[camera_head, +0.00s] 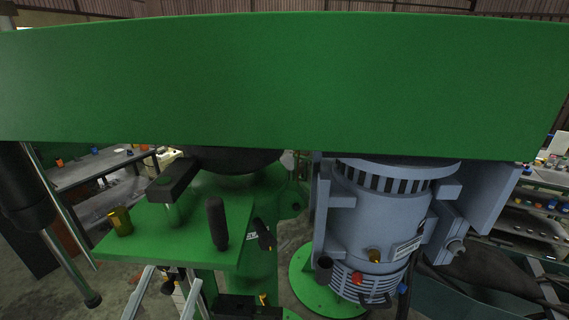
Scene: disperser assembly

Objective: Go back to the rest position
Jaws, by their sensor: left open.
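The disperser's large green cover (290,85) spans the top of the view. The grey-blue motor (375,225) hangs beneath it on the right. A green bracket plate (185,235) on the left carries a brass fitting (121,221), a black upright handle (216,223) and a black block (172,180). My left gripper (172,277) shows at the bottom left, below the plate, with pale fingers apart. I see nothing held between them, though the lower part is cut off by the frame edge. My right gripper is not in view.
A grey workbench (90,168) with small coloured items stands at the back left. Shelves (520,215) with small containers stand at the right. A round green base (318,285) rests on the floor. A metal rod (68,225) crosses the left side.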

